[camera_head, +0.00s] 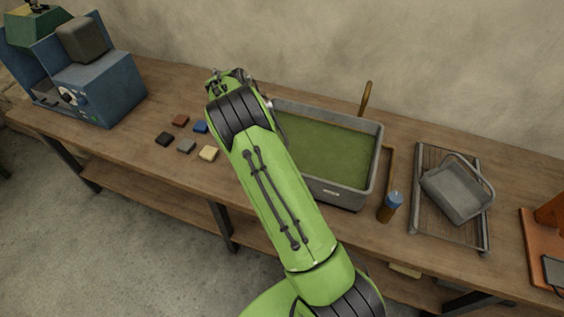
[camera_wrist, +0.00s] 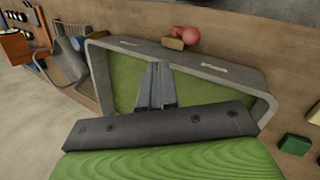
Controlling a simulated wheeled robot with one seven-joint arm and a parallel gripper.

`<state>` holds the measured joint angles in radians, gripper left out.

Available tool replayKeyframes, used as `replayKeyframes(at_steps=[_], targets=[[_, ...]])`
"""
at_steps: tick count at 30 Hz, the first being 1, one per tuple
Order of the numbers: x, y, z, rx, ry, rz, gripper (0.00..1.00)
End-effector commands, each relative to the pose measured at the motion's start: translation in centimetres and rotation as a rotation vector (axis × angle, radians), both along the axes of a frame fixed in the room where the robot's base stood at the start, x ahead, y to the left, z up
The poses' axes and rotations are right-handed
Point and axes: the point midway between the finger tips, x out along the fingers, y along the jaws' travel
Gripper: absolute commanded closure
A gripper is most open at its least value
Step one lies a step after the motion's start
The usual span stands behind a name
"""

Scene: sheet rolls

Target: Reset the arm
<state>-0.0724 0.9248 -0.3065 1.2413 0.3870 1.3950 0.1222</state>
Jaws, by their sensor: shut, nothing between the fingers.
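My gripper (camera_wrist: 160,68) shows in the wrist view with its two grey fingers together and nothing between them. The fingers appear over the grey tray (camera_wrist: 262,83) with the green inside. In the head view my green arm reaches up across the left end of this tray (camera_head: 377,160), and its far end is above the table's back half. The fingers cannot be made out in the head view. A wide dark bar and a green, grained surface fill the bottom of the wrist view.
Several small coloured blocks (camera_head: 186,146) lie left of my arm. A blue machine (camera_head: 102,90) stands at the far left. A blue-capped bottle (camera_head: 390,207), a rack with a grey basket (camera_head: 455,192) and an orange stand (camera_head: 545,243) are at the right of the wooden table (camera_head: 330,218).

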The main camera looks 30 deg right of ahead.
Motion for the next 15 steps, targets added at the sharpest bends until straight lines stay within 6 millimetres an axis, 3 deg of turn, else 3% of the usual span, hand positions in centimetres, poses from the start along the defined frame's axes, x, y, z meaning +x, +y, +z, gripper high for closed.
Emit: replayKeyframes(at_steps=[4, 15], targets=[[0.44, 0.26, 0.84, 0.001, 0.001, 0.000, 1.00], [0.43, 0.26, 0.80, 0.000, 0.002, -0.002, 1.00]])
